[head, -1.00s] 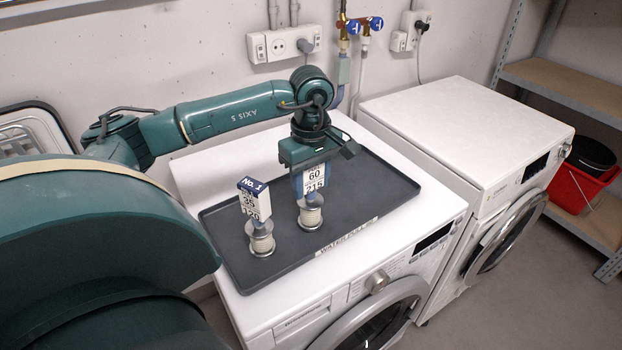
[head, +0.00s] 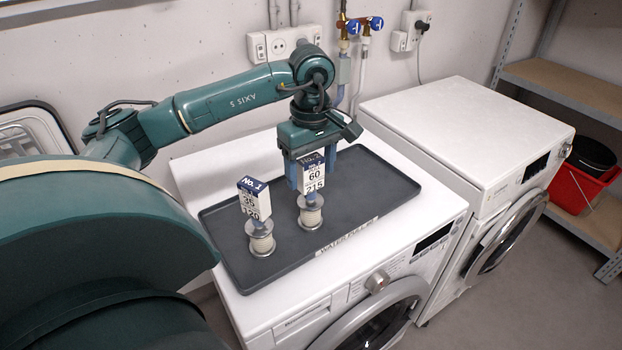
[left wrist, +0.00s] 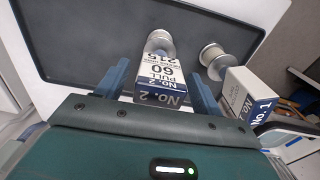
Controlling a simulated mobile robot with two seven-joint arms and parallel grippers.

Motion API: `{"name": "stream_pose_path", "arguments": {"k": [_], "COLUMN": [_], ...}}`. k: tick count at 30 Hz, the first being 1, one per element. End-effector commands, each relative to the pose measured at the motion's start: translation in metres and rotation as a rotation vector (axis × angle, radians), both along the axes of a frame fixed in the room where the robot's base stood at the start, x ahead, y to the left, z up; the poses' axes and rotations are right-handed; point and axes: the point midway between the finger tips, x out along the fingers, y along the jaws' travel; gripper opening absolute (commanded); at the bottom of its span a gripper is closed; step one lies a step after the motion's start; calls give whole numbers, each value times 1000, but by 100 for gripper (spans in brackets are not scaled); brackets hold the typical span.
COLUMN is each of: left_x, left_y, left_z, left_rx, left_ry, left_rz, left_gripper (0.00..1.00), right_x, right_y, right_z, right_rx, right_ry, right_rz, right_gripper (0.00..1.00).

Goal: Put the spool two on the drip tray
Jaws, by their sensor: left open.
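Spool two (head: 310,212), a pale spool with metal flanges and a tall No. 2 label block reading 60 and 215, stands upright on the dark drip tray (head: 366,200). My left gripper (head: 306,176) is open just above and behind it, with its blue fingers on either side of the label block. In the left wrist view spool two (left wrist: 160,45) and its label lie between the open fingers (left wrist: 160,85). Spool one (head: 261,238), with a No. 1 label, stands on the tray to the left; it also shows in the left wrist view (left wrist: 213,60). My right gripper is not in view.
The tray lies on the left white washing machine (head: 246,308). A second white machine (head: 470,130) stands to the right with a bare top. The tray's right part is clear. The wall with sockets (head: 284,44) and taps is close behind.

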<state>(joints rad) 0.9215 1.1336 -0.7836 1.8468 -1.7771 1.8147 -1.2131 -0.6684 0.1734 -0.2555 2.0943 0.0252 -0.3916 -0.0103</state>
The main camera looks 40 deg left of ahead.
Motion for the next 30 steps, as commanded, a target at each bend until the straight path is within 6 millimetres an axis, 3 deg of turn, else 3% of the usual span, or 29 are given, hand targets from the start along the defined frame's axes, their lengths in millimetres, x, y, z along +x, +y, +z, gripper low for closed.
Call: {"name": "stream_pose_path", "arguments": {"k": [6, 12, 30], "left_x": [1, 1, 0], "left_y": [-1, 0, 0], "left_z": [50, 83, 90], "left_rx": [-1, -1, 0], "left_ry": [-6, -3, 0], "left_rz": [-1, 0, 0], "left_gripper": [67, 67, 67], "right_x": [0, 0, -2], "right_y": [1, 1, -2], "right_z": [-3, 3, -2], "right_rx": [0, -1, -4], "right_ry": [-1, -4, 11], "right_rz": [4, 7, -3], "right_gripper": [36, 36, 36]}}
